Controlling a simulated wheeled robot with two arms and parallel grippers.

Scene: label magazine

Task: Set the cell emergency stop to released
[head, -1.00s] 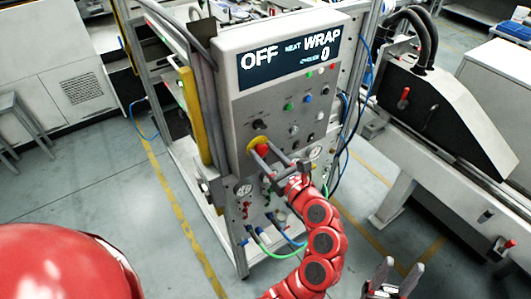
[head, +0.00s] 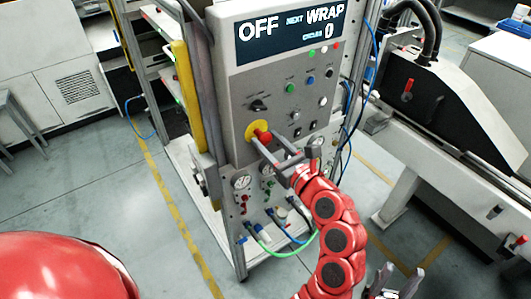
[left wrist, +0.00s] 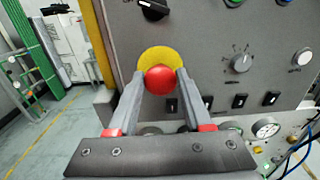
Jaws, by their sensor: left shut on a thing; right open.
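The emergency stop is a red mushroom knob (head: 263,136) on a yellow round plate (head: 252,130), on the front of the grey control panel (head: 235,90). My left gripper (head: 266,141) is at the knob with one finger on each side, shut on it. In the left wrist view the red knob (left wrist: 160,80) sits between the fingertips, with the yellow plate (left wrist: 158,57) behind it. The panel's display (head: 290,32) reads OFF, NEXT WRAP, CYCLES 0. My right gripper (head: 378,280) is open and empty at the bottom edge of the head view.
A black rotary switch (head: 258,104) sits just above the stop, with coloured buttons to its right. Gauges (head: 241,182) and hoses are below the panel. A yellow post (head: 187,95) stands to the left. A machine with a black cover (head: 425,95) stands to the right.

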